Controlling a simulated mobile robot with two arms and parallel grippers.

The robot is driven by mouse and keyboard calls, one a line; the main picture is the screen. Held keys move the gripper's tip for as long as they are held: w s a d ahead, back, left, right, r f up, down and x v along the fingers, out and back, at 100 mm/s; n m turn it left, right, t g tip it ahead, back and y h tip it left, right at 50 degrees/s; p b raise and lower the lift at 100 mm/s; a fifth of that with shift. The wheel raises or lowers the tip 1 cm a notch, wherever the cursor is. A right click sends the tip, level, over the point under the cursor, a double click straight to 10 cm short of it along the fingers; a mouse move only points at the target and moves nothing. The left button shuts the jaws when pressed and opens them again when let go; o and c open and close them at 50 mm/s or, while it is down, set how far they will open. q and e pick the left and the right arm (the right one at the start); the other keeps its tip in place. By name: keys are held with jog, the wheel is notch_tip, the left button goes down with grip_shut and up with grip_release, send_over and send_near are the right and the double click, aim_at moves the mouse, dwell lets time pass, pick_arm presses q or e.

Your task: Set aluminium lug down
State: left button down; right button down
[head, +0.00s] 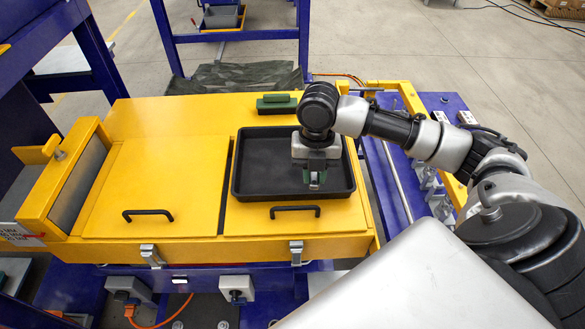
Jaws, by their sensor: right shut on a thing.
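My right gripper (315,183) is over the black tray (262,185) on the yellow housing, with its fingers pointing down near the tray's right front part. It is shut on the aluminium lug, a small pale piece that barely shows between the fingertips. I cannot tell whether the lug touches the tray floor. The rest of the tray looks empty. My left gripper is not in view.
The left yellow lid is clear.

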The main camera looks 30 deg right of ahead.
jog(key=shift+d+r+n, duration=0.15)
jog(key=shift+d+n, duration=0.15)
jog(key=shift+d, duration=0.05)
jog(key=shift+w, duration=0.35)
jog(key=b, duration=0.1)
send_over(293, 175)
jog(key=f, duration=0.6)
jog(key=shift+w+f, duration=0.2)
jog(key=shift+f, duration=2.2)
jog(key=c, duration=1.4)
grip_release()
jog(key=shift+f, duration=0.15)
jog(key=o, duration=0.4)
